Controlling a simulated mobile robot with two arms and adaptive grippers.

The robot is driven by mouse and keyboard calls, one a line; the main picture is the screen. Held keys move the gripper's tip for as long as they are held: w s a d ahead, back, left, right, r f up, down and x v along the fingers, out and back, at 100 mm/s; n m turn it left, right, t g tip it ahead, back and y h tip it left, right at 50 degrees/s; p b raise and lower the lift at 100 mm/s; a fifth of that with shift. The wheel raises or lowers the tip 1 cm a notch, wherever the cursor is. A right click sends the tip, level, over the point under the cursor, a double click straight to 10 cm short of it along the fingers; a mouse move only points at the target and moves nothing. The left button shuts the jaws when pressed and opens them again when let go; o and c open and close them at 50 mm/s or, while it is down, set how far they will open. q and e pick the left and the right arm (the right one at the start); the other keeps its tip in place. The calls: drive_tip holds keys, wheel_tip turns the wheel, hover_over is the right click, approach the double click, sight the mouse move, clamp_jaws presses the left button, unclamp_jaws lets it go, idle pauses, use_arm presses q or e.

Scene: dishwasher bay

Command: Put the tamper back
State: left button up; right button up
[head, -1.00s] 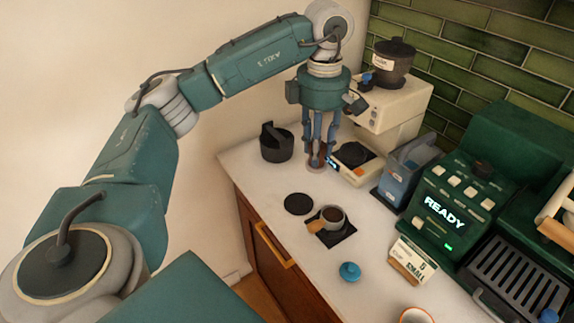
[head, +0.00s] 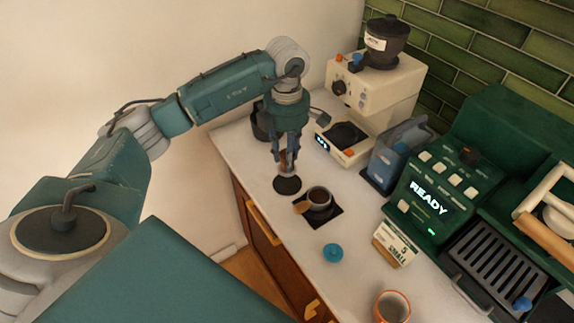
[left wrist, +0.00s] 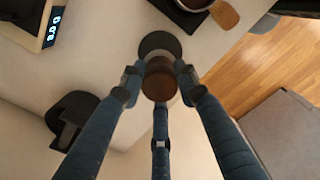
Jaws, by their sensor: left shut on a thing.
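My left gripper (head: 285,158) points down, shut on the tamper (head: 289,171), which has a brown handle and a pale metal base. The tamper is upright at the black round mat (head: 287,186), its base overlapping the mat's far edge in the head view. In the left wrist view the tamper's brown top (left wrist: 160,80) sits between the fingers, with the mat (left wrist: 159,43) showing just beyond it. I cannot tell whether the base touches the mat or hovers over it. My right gripper is not in view.
A filter basket with wooden handle (head: 318,197) rests on a black square mat (head: 334,217) close by. A scale-like grinder base (head: 345,148) and a black bin (head: 260,122) stand behind. A blue knob-like piece (head: 333,253) and an orange-rimmed cup (head: 393,305) are nearer.

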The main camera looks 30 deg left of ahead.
use_arm(q)
drive_tip(key=shift+f, duration=0.7)
wheel_tip(320, 180, down, 3)
drive_tip(key=shift+f+p, duration=0.2)
drive_tip(key=shift+p, duration=0.5)
drive_tip(key=shift+f, duration=0.3)
drive_tip(key=shift+f+b, duration=0.15)
drive_tip(key=shift+b, duration=0.15)
drive_tip(key=o, duration=1.2)
drive_tip(key=shift+c, duration=0.2)
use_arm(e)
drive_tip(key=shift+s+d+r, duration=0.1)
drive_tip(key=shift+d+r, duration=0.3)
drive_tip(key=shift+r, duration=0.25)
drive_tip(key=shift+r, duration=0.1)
